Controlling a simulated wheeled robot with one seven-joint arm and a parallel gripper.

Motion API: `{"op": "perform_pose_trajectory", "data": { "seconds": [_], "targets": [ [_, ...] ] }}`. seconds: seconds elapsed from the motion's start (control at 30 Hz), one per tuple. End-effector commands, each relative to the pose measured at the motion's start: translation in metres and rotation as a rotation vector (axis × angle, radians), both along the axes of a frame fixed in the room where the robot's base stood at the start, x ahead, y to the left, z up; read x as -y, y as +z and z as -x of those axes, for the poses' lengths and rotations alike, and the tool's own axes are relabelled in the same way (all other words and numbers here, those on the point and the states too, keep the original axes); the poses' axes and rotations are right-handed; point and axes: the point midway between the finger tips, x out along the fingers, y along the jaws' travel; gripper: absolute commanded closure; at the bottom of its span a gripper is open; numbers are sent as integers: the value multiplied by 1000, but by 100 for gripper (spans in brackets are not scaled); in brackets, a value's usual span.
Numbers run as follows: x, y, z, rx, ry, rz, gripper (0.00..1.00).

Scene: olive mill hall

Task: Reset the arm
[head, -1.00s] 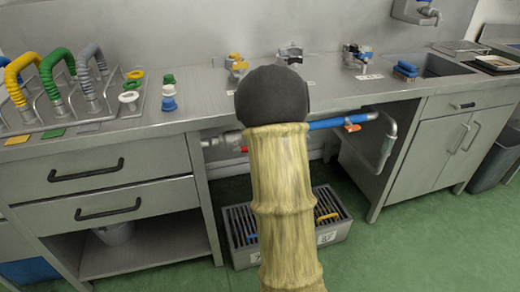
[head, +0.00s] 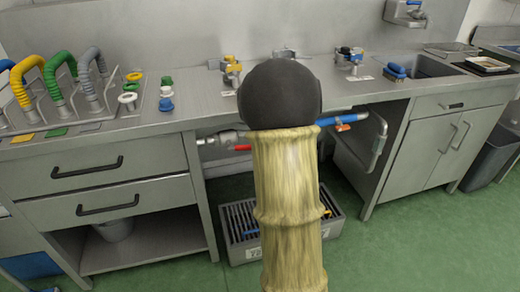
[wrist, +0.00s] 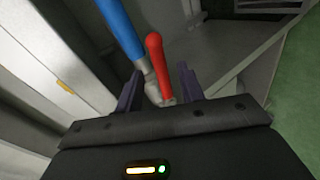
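My gripper (wrist: 158,85) shows in the wrist view with its two dark fingers apart. A red lever handle (wrist: 155,52) stands in the gap between them, next to a blue pipe (wrist: 122,28). I see no finger closed on the handle; I cannot tell whether one touches it. In the head view my arm, with a dark round joint and a straw-coloured sleeve, rises in the middle and hides my gripper. The red handle (head: 243,148) shows just left of the arm under the counter, and the blue pipe (head: 345,118) shows to its right.
A steel counter (head: 190,122) runs across, with drawers (head: 85,170) at left and a cupboard (head: 440,145) at right. A grated bin (head: 240,255) stands on the floor under the open bay. Hoses (head: 55,85) stand in a rack at left. The green floor (head: 420,245) at right is clear.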

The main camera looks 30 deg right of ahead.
Motion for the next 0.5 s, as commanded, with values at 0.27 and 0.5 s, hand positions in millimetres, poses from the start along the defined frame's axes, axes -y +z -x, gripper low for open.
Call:
{"op": "perform_pose_trajectory", "data": {
  "seconds": [0.27, 0.5],
  "targets": [
    [-7, 1, -1, -2, 11, -1, 61],
    [-7, 1, -1, -3, 11, -1, 61]
  ]
}}
